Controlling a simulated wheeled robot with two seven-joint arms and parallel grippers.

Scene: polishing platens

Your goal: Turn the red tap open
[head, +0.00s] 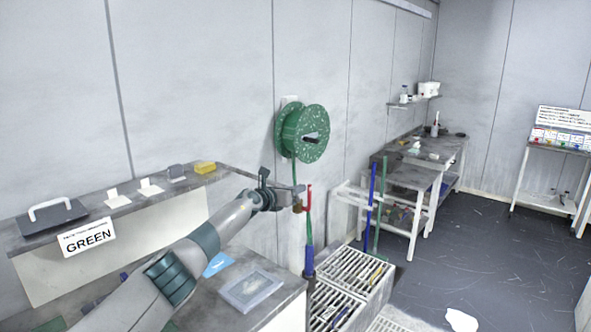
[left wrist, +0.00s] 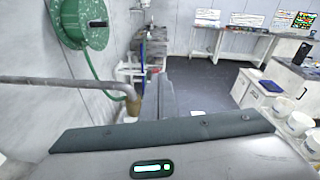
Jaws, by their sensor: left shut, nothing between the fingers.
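The red tap handle (head: 309,196) stands upright at the end of a pipe by the wall, with a brass body (head: 298,208) beside it. The pipe and brass body (left wrist: 133,106) also show in the left wrist view, left of my fingers; the red handle is hidden there or too small to tell. My left gripper (head: 300,191) is shut and empty, its tips close to the handle on its left side. I cannot tell whether they touch it. My right gripper is out of view.
A green hose reel (head: 303,133) hangs on the wall above the tap, its hose running down behind it. A shelf (head: 150,190) with a GREEN sign stands left. Slatted crates (head: 352,270) stand below right. Dark floor is open farther right.

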